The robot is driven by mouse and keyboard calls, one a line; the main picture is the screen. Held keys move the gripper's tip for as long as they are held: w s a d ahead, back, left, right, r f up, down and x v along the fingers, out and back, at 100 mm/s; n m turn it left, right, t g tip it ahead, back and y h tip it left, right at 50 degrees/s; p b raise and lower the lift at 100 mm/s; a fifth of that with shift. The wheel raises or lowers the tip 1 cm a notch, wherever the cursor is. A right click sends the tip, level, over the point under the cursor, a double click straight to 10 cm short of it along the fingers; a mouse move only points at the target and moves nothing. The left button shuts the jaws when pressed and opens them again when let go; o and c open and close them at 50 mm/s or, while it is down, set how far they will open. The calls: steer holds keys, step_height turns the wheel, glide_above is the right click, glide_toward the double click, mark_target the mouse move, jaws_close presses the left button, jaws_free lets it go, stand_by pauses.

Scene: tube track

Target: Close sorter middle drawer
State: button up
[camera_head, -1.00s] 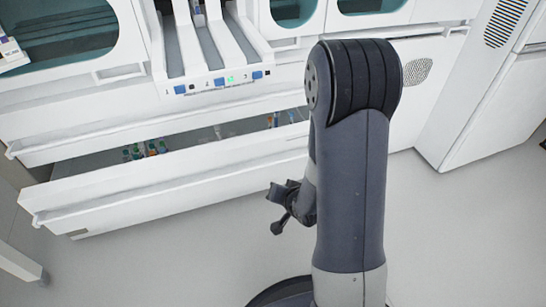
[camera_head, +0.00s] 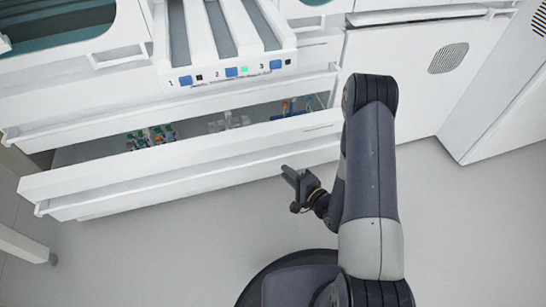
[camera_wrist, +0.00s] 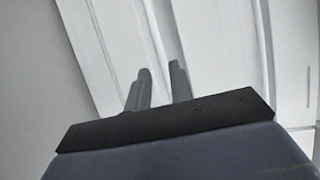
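The sorter's open drawer (camera_head: 190,158) is a long white drawer pulled out under the sorter in the head view. Small coloured items show in its gap, and its right end is partly hidden by my arm. My gripper (camera_head: 287,172) is in front of the drawer's right part, low and pointing toward its front. Contact with the drawer cannot be made out. In the wrist view my gripper (camera_wrist: 161,72) has two dark fingers with a gap between them and nothing held, with white panels beyond.
A closed white drawer front (camera_head: 170,112) sits above the open drawer. The numbered sorter lanes (camera_head: 225,72) with blue and green marks jut out above it. A white cabinet with a round-cornered vent (camera_head: 447,58) stands right. Grey floor (camera_head: 170,260) is free in front.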

mark_target(270, 159)
steer(key=b+x, duration=0.2)
steer(key=x, duration=0.7)
steer(key=shift+w+a, duration=0.15)
jaws_close()
